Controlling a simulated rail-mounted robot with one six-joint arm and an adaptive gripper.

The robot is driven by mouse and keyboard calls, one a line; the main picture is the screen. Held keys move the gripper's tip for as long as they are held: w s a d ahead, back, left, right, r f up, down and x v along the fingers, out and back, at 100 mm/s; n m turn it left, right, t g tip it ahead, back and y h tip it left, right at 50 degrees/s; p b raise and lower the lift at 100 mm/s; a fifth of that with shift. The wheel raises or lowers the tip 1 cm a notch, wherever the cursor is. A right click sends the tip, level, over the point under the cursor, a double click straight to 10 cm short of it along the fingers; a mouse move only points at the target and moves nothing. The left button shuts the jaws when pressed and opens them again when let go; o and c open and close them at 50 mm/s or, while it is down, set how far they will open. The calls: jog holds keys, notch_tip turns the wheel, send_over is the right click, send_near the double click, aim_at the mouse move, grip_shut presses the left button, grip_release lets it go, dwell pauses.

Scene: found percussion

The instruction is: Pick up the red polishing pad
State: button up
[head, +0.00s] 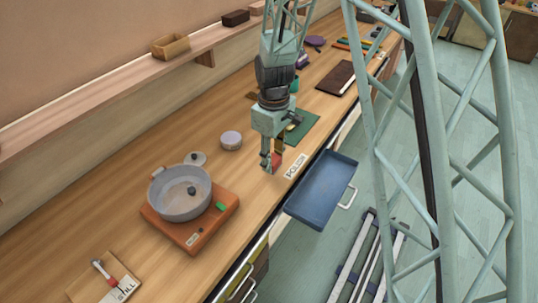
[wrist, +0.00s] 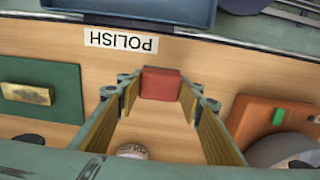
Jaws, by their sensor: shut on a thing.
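The red polishing pad (wrist: 161,84) is a small dark-red block between my fingertips in the wrist view, close to the POLISH label. In the head view the pad (head: 276,160) is partly hidden behind my fingers. My gripper (head: 270,164) points down over the front part of the bench and is shut on the pad; it also shows in the wrist view (wrist: 161,90), with a finger at each side of the pad. I cannot tell whether the pad touches the bench top.
The POLISH label (head: 296,166) lies by the front edge, beside a blue tray (head: 322,190) jutting out. A round tin (head: 231,140) stands behind my gripper. A pot (head: 180,193) sits on an orange-red base (head: 190,234) to the left. A green mat (head: 303,128) lies to the right.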

jog(key=s+d+r, duration=0.1)
jog(key=s+d, duration=0.4)
jog(key=s, duration=0.6)
jog(key=shift+w, duration=0.1)
jog(key=shift+o, duration=0.9)
jog(key=shift+a, duration=0.1)
jog(key=shift+r, duration=0.1)
jog(key=shift+c, duration=0.5)
jog(key=shift+w, duration=0.1)
